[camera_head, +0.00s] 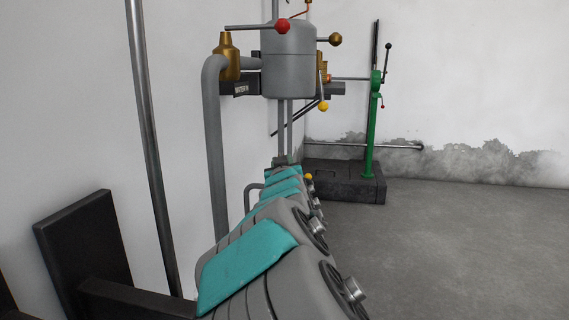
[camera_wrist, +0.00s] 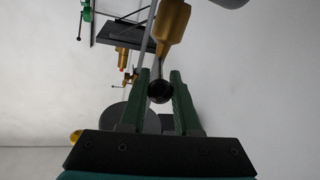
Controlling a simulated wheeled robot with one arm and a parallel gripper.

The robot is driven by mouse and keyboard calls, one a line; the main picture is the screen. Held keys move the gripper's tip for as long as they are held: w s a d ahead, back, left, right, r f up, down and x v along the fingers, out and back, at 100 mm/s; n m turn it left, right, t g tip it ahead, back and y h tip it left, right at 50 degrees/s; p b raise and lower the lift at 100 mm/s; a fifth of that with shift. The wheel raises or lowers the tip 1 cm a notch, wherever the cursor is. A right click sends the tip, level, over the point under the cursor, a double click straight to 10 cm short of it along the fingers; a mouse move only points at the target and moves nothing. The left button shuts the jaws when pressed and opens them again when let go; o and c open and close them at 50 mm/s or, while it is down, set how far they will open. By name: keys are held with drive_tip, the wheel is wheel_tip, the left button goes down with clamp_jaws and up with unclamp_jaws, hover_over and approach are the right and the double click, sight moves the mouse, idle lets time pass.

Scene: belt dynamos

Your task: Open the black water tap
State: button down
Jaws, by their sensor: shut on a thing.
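In the wrist view, the green fingers of my gripper (camera_wrist: 160,76) stand on either side of a round black knob (camera_wrist: 160,91), which I take to be the black water tap's handle. The gripper is shut on the knob. A brass fitting (camera_wrist: 174,26) and a thin grey rod show just beyond it, and I cannot tell exactly how they join the knob. In the head view, my arm reaches forward to below a grey tank, and its far end is small there. The black knob cannot be made out in that view.
The grey tank (camera_head: 289,62) carries levers with red (camera_head: 283,26), brown (camera_head: 336,39) and yellow (camera_head: 323,106) knobs. A brass valve (camera_head: 228,60) tops a grey pipe (camera_head: 215,150) at left. A green stand (camera_head: 374,120) rises behind. The floor at right is clear.

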drive_tip(key=shift+r, duration=0.1)
idle(0.3)
drive_tip(key=c, duration=0.6)
unclamp_jaws()
